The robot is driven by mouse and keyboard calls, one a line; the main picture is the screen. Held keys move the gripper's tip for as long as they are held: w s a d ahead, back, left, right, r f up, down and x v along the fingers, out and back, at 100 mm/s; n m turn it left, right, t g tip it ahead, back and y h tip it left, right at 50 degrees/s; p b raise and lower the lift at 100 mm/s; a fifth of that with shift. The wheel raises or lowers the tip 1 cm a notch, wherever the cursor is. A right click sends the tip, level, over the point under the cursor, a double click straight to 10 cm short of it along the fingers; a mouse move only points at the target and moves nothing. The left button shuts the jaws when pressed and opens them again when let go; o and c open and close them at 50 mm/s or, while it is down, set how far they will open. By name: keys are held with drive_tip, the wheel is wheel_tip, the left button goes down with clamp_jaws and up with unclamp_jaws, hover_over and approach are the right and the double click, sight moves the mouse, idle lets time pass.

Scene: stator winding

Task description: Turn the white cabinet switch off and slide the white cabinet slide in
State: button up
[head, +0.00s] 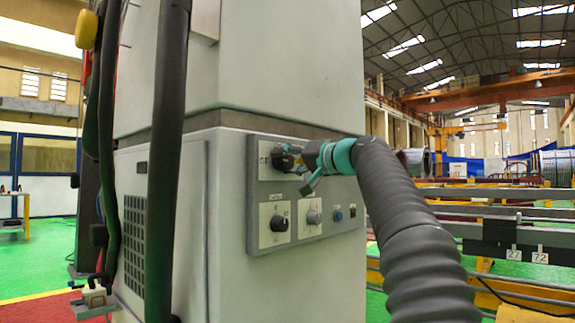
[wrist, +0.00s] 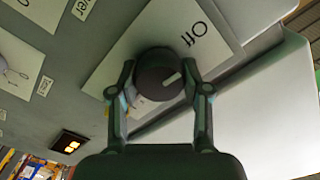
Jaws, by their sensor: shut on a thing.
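The white cabinet (head: 180,270) stands in the middle of the head view with a grey control panel (head: 262,243) on its lower front. My gripper (head: 283,160) is at the panel's upper left plate and mostly hides the switch there. In the wrist view my gripper (wrist: 160,82) has a finger on each side of a dark round switch knob (wrist: 154,70) and is shut on it. The knob's white mark points right and slightly up in that view. The printed word "Off" is at its upper right. I cannot make out the slide for certain.
A lit orange switch (wrist: 69,143) shows in the wrist view. Thick dark hoses (head: 168,150) hang before the cabinet's left side. Yellow and grey rails (head: 500,192) stand at right.

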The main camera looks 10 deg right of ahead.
drive_tip(key=shift+n, duration=0.5)
drive_tip(key=o, duration=1.2)
drive_tip(key=shift+c, duration=0.2)
drive_tip(key=shift+s, duration=0.1)
drive_tip(key=v, duration=1.1)
drive_tip(key=shift+s+d, duration=0.25)
